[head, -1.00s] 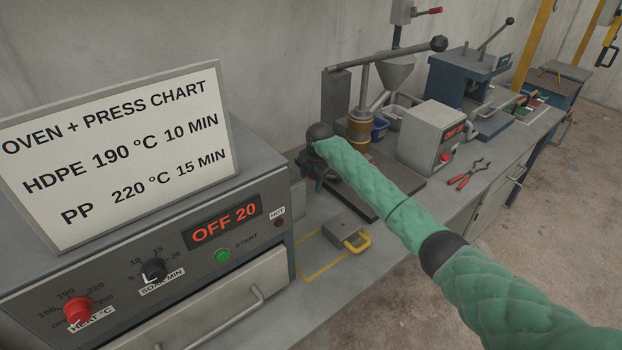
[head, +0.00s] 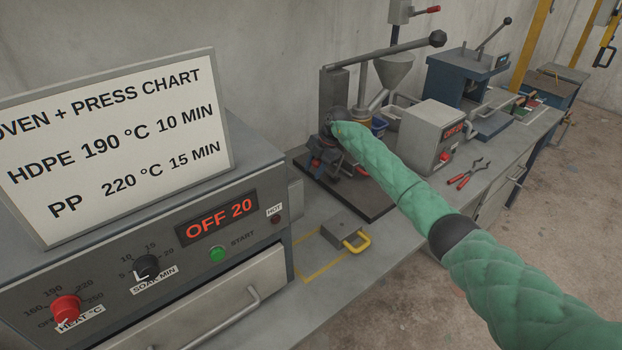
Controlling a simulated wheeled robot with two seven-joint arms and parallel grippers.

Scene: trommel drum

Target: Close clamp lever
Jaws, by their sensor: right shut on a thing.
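My right arm in its green sleeve reaches in from the right to the small press at the back of the bench. Its dark gripper (head: 322,168) is low beside the press column, over the dark base plate (head: 376,209). It is shut on a small part with red on it, which I take to be the clamp lever (head: 316,163). The gripper and wrist hide most of the lever and clamp, so the lever's angle is unclear. The press (head: 335,92) has a long grey handle on top. My left gripper is out of view.
An oven (head: 190,215) with a chart board (head: 120,140) on it fills the left. A grey block with a yellow handle (head: 345,232) lies on the bench in front of the base plate. A grey control box (head: 428,130) and red pliers (head: 468,175) are to the right.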

